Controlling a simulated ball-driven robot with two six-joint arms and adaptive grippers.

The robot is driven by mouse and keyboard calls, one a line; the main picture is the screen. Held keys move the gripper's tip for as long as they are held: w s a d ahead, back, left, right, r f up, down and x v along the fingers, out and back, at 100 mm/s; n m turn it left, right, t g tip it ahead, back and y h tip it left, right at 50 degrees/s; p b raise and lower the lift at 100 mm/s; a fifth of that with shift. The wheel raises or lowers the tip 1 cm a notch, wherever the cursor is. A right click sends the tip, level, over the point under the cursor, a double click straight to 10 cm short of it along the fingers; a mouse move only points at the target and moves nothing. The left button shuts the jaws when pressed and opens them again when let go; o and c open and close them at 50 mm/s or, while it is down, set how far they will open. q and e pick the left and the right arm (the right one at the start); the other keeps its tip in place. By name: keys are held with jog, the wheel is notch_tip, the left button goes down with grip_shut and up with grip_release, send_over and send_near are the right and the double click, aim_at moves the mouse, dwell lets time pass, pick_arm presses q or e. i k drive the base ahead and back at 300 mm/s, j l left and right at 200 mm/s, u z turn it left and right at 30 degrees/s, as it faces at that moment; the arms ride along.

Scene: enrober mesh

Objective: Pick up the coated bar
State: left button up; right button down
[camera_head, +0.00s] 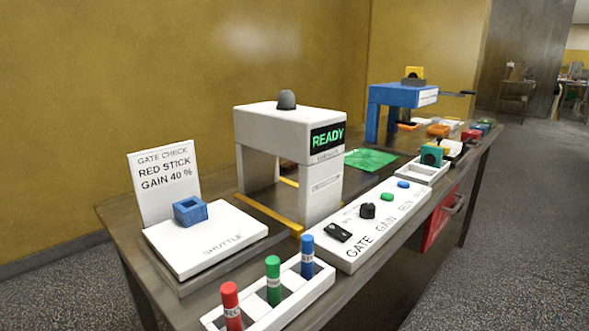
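I cannot make out a coated bar in the head view. A long dark table (165,285) holds several stations, and the far ones are too small to tell in detail. A blue machine (403,95) with a yellow part on top (413,72) stands toward the back right. Small orange items (438,130) lie near it. A white arch (285,125) with a green READY display (327,137) stands mid-table and hides part of the table behind it. Neither of my grippers shows.
In front, a white rack (292,300) holds red (231,305), green (273,280) and blue (307,255) sticks. A white shuttle plate (205,240) carries a blue block (190,211). A control panel (375,225) lies along the front edge. Open floor (520,240) lies right.

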aim_at(286, 167)
jog(key=i+j+z, duration=0.2)
jog(key=j, duration=0.35)
jog(key=i+j+z, duration=0.15)
jog(key=j, duration=0.4)
jog(key=i+j+z, duration=0.2)
jog(key=j, duration=0.4)
jog(key=j+z, duration=0.15)
jog(key=j, duration=0.45)
jog(key=i+j+z, duration=0.2)
jog(key=j, duration=0.45)
jog(key=i+j+z, duration=0.4)
jog(key=j, duration=0.65)
jog(key=j+z, duration=0.45)
jog(key=j, duration=0.65)
jog(key=j+z, duration=0.4)
jog(key=j, duration=0.8)
